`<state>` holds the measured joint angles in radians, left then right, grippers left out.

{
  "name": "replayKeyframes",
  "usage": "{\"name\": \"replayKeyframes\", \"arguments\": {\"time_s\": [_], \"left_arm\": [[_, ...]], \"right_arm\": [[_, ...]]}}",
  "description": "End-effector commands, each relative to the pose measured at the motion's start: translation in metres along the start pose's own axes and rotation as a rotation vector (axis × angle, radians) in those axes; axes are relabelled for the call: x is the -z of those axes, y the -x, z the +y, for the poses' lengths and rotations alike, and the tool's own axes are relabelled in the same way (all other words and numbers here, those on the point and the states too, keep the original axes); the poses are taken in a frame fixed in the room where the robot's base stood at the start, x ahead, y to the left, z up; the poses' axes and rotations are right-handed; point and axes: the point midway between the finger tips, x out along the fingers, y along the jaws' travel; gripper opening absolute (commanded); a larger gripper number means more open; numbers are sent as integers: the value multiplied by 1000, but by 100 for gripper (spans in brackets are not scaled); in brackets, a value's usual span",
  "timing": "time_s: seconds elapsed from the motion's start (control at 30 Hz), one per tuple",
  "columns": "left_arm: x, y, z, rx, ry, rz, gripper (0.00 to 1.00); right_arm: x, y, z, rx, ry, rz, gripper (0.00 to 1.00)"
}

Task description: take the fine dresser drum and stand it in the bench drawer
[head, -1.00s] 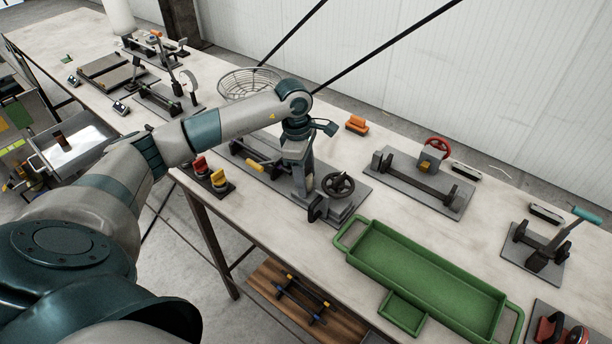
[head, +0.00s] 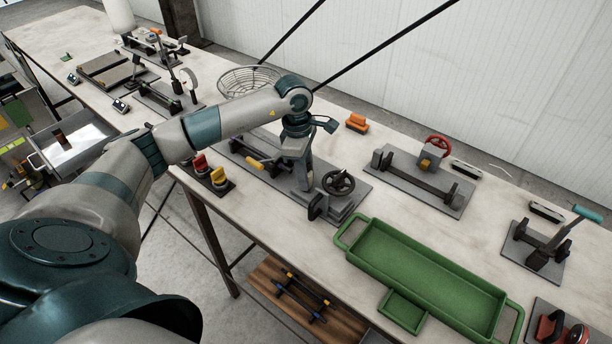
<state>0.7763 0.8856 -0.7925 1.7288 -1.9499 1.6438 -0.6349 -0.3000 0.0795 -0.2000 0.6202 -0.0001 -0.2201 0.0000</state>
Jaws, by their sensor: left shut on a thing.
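My left gripper (head: 302,187) points down over a grey fixture with a black handwheel (head: 338,183) on the bench. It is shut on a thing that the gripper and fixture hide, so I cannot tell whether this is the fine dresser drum. An open, shiny metal drawer-like tray (head: 88,141) is at the far left beside the bench, and I cannot be sure it is the bench drawer. A small brown cylinder (head: 61,138) is in it. My right gripper is not in view.
A green tray (head: 425,265) lies to the right of the gripper. A fixture with a red handwheel (head: 438,143), an orange block (head: 357,123) and a wire basket (head: 248,82) stand behind. Red and yellow knobs (head: 218,176) are at the bench's front edge. Bare benchtop lies between.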

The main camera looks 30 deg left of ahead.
Motion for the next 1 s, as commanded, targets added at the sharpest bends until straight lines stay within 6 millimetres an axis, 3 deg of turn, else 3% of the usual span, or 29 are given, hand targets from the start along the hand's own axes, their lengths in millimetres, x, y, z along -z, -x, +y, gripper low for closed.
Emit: {"name": "replayKeyframes", "arguments": {"time_s": [0.17, 0.7, 1.0], "left_arm": [[-2, 14, 1, -4, 0, -3, 3], [-11, 89, 1, -4, 0, -1, 3], [-12, 98, 0, -1, 0, -1, 3]], "right_arm": [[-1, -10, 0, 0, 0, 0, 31], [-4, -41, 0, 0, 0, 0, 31], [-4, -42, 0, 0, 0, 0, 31]]}}
